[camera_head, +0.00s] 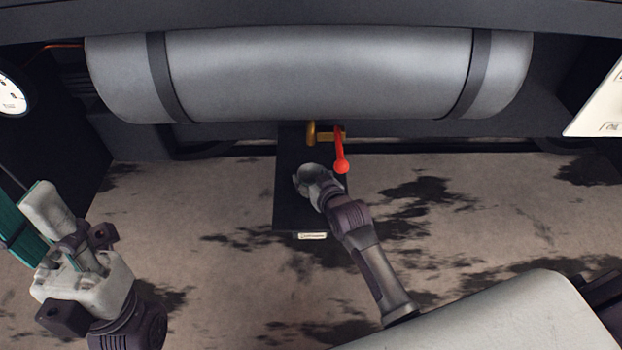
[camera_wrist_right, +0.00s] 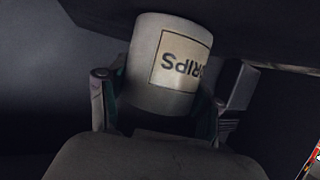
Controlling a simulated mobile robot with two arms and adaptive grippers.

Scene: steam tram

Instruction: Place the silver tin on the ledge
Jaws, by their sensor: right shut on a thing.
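The silver tin (camera_wrist_right: 170,62) shows in the right wrist view, tilted, with a pale label whose letters "RIPS" read upside down. My right gripper (camera_wrist_right: 160,108) is shut on it, one finger on each side. In the head view the tin (camera_head: 308,174) is a small grey round shape at the tip of my right gripper (camera_head: 318,190). It appears over the black ledge (camera_head: 290,212), below the tank. I cannot tell whether it touches the ledge. My left gripper (camera_head: 58,232) is at the far left, away from the tin; its jaw gap is unclear.
A large grey tank (camera_head: 320,75) spans the back above the ledge. A brass tap (camera_head: 313,133) with a red lever (camera_head: 341,162) hangs close above the tin. A small tag (camera_head: 312,236) is on the ledge's front edge. A gauge (camera_head: 10,95) is at left.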

